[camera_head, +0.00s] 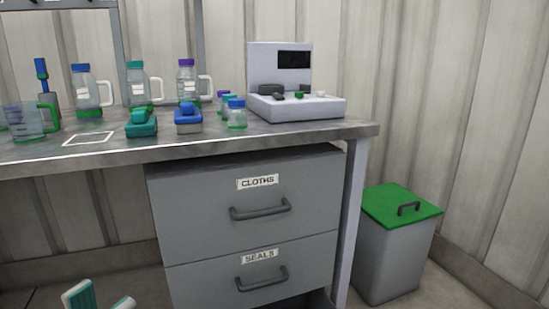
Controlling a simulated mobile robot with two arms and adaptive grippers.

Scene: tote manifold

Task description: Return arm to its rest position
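Neither of my grippers is in view. A white and teal part (80,296), which looks like a piece of my own arm, shows at the bottom left edge and is cut off by the frame. A smaller white and teal piece (125,303) shows just right of it. Both are below the workbench (225,143) and left of the drawer unit (200,212), with a visible gap to the drawer unit. The rest of the arm is outside the frame.
On the bench stand several handled bottles (86,92), a clear jug (28,122), small jars (236,115), teal (141,124) and blue (188,121) blocks, and a white device (295,106). Two labelled drawers look shut. A green-lidded bin (388,262) stands right.

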